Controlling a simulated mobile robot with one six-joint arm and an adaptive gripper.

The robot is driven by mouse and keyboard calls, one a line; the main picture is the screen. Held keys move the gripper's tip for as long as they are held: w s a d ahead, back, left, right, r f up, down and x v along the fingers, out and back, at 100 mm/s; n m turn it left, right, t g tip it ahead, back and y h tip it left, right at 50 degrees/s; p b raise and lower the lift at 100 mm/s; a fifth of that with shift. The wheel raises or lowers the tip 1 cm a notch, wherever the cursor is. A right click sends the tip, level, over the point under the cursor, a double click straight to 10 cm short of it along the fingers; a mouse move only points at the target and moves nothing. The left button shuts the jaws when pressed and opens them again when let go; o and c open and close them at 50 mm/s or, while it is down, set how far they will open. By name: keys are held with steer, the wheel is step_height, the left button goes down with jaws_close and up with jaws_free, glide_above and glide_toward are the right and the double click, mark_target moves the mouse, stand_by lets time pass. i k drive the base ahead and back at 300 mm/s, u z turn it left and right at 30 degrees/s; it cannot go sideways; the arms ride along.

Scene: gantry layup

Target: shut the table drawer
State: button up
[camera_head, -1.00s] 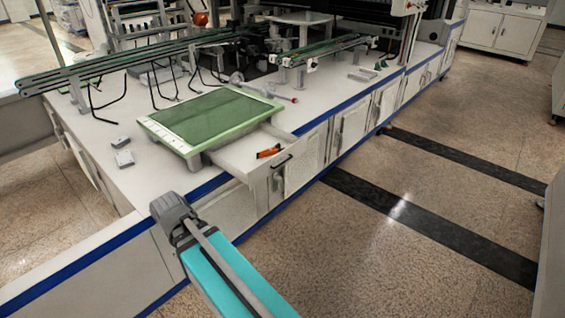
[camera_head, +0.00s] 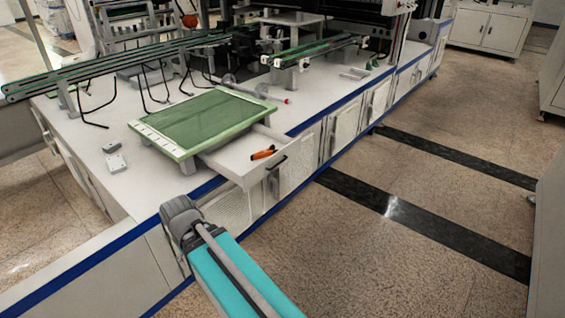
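The small table with a green top (camera_head: 208,117) and pale green rim stands on the white bench. Its white drawer (camera_head: 236,158) is pulled out on the right side, over the bench's blue front edge. The drawer's dark handle (camera_head: 279,163) is on its outer face. An orange tool (camera_head: 263,154) with a dark part lies inside the drawer. My arm, a teal link with a grey joint at its end, reaches up from the bottom and stops left of and below the drawer, apart from it in the picture. My gripper's fingers do not show.
Small grey blocks (camera_head: 116,163) lie on the bench left of the table. Green-railed conveyors (camera_head: 120,66) stand behind it. White cabinet doors (camera_head: 340,130) line the bench front. The speckled floor (camera_head: 350,250) to the right is clear.

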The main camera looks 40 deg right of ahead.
mark_target(251, 150)
steer(key=z, duration=1.05)
